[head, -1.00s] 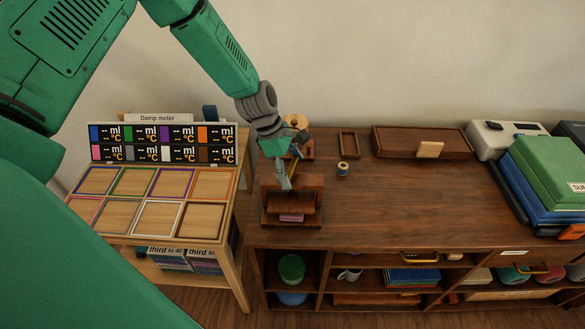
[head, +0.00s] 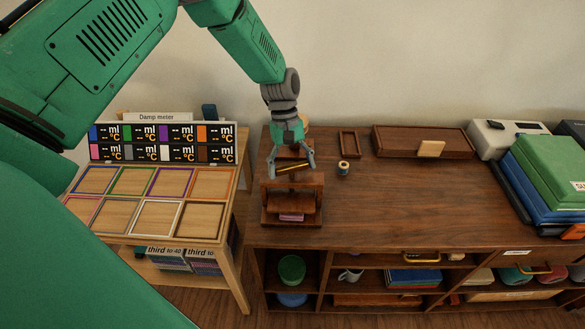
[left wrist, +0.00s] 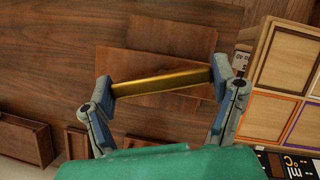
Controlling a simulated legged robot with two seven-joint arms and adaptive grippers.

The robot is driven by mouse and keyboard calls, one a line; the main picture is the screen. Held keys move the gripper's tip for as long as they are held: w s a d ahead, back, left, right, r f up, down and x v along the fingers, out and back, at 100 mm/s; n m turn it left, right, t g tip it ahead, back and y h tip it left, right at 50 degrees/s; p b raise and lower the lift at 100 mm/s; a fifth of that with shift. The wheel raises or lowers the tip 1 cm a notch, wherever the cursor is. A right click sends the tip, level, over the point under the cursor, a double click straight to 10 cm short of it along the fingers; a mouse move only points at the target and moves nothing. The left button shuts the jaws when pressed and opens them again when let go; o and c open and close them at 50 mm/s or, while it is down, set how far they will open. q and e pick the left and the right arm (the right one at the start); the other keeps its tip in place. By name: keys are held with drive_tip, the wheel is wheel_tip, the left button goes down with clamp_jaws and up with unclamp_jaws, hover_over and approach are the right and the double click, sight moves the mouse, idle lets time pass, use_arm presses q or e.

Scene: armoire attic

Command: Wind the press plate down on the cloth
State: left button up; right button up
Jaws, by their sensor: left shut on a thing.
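The dark wooden press (head: 312,184) stands at the left end of the wooden cabinet top. The folded pink cloth (head: 291,217) lies low inside it, its front edge showing under the dark press plate (head: 292,203). A brass bar (head: 291,168) sits at the top of the press. My left gripper (head: 293,170) is above the press, its two fingers shut on the ends of the brass bar. In the left wrist view the bar (left wrist: 160,84) spans between both fingertips, over the dark wood. The screw under the bar is hidden. My right gripper is not in view.
An empty small tray (head: 348,144) and a long tray (head: 385,142) lie behind. The damp meter table (head: 240,190) is close on the left. The middle of the cabinet top is clear.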

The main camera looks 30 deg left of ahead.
use_arm(q)
drive_tip(key=m, duration=0.2)
drive_tip(key=m+g+y, duration=0.1)
drive_tip(key=m, duration=0.1)
drive_tip(key=shift+w+m+b, duration=0.2)
drive_tip(key=shift+m+b, duration=0.1)
drive_tip(key=m+y, duration=0.1)
drive_tip(key=m, duration=0.1)
drive_tip(key=m+y, duration=0.1)
drive_tip(key=m, duration=0.1)
drive_tip(key=shift+r+m+g, duration=0.1)
drive_tip(key=shift+m+g, duration=0.2)
drive_tip(key=m+y, duration=0.1)
drive_tip(key=m, duration=0.3)
drive_tip(key=shift+y, duration=0.4)
drive_tip(key=shift+m+t+y+p, duration=0.45)
drive_tip(key=shift+m+y, duration=0.25)
drive_tip(key=shift+m, duration=1.6)
drive_tip(key=shift+s, duration=0.1)
drive_tip(key=o, duration=1.1)
drive_tip(key=v, duration=1.1)
drive_tip(key=shift+w+d+r, duration=0.25)
drive_tip(key=shift+w, duration=0.05)
